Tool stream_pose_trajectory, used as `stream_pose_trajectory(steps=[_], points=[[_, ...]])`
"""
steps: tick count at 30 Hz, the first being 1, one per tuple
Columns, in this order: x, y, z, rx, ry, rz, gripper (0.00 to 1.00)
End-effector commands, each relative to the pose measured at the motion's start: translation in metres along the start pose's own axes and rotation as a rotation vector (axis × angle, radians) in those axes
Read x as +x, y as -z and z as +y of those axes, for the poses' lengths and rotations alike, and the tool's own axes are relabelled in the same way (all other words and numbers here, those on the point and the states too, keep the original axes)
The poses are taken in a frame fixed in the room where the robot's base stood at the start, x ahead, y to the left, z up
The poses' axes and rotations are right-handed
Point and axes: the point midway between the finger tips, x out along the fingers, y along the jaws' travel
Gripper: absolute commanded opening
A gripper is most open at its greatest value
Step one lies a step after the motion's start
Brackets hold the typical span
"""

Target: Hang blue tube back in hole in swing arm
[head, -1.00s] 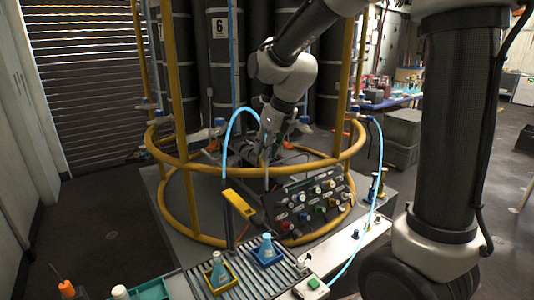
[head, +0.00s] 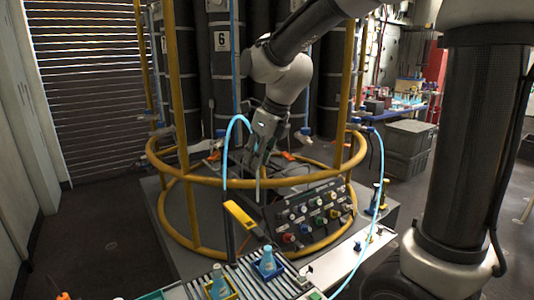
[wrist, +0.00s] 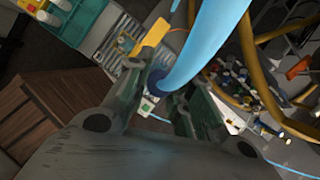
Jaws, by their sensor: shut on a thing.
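The blue tube (head: 229,135) rises in a loop beside my gripper (head: 250,165) in the head view. My gripper is shut on the tube, inside the yellow ring rail. In the wrist view the tube (wrist: 205,48) runs between the two fingers (wrist: 165,100), with a dark blue part at the grip. A thin pale piece hangs below the gripper in the head view; I cannot tell if it is the tube's end. The yellow swing arm (head: 245,219) lies lower and nearer the camera, apart from the gripper. It also shows in the wrist view (wrist: 151,38). Its hole cannot be made out.
A round yellow rail (head: 205,180) with upright posts surrounds the work area. A panel of coloured knobs (head: 315,212) stands to the right. Flasks in a yellow tray (head: 233,291) and a blue tray (head: 281,268) stand in front. Another blue tube (head: 380,165) hangs at right.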

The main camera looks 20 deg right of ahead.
Motion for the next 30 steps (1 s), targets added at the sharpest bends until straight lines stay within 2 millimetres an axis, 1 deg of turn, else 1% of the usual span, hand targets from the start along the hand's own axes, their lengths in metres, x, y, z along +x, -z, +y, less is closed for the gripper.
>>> stream_pose_trajectory(steps=[1,3,6,11,19,30], points=[[-0.002,0.000,0.017,-0.054,-0.024,-0.001,0.06],[-0.005,0.001,0.034,-0.120,-0.050,-0.003,0.06],[-0.005,0.002,0.048,-0.174,-0.072,-0.002,0.06],[0.004,0.007,0.050,-0.182,-0.077,-0.001,0.06],[0.028,0.017,0.050,-0.180,-0.077,-0.001,0.06],[0.027,0.016,0.050,-0.180,-0.076,-0.003,0.06]])
